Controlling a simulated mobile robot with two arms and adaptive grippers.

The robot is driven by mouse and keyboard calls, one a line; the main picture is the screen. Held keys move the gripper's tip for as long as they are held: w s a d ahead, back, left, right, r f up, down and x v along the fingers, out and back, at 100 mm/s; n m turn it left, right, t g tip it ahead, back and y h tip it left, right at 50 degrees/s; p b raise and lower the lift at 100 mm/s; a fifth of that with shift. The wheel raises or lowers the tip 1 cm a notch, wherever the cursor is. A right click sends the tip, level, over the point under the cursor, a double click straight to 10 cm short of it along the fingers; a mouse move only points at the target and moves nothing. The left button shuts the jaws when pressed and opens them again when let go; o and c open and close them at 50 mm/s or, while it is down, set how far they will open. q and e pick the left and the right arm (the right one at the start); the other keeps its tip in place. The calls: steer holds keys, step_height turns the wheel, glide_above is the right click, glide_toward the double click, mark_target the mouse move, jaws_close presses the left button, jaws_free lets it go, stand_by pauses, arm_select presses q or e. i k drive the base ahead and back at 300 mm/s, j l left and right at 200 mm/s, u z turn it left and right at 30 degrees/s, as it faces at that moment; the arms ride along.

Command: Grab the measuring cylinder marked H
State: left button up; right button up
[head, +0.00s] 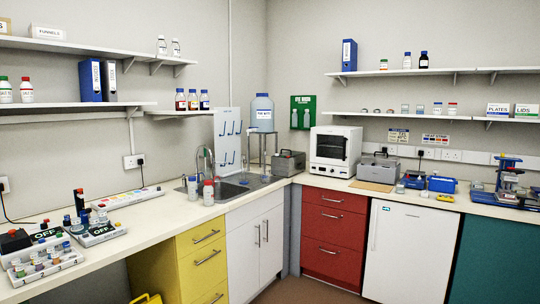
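I cannot make out a measuring cylinder marked H in the head view; small labels are too blurred to read. Neither of my grippers is in view.
Devices marked OFF (98,233) and a rack of small coloured-top items (45,265) crowd the left counter's near end. A white oven (335,150) stands on the right counter. Wall shelves hold bottles and binders. The counter between the left devices and the sink is largely clear.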

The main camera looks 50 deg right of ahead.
mark_target(244, 181)
steer(key=i+l+z, duration=0.1)
steer(key=l, duration=0.5)
steer(key=i+l+z, duration=0.1)
steer(key=l, duration=0.5)
steer(key=i+l+z, duration=0.15)
steer(key=l, duration=0.45)
steer(key=i+l+z, duration=0.1)
steer(key=i+l, duration=0.2)
steer(key=l, duration=0.25)
steer(key=i+l+z, duration=0.1)
steer(key=l, duration=0.45)
steer(key=i+l+z, duration=0.1)
steer(key=i+l, duration=0.25)
steer(key=l, duration=0.2)
steer(key=i+l+z, duration=0.15)
steer(key=l, duration=0.35)
steer(key=i+l+z, duration=0.1)
steer(key=i+l, duration=0.3)
steer(key=l, duration=0.1)
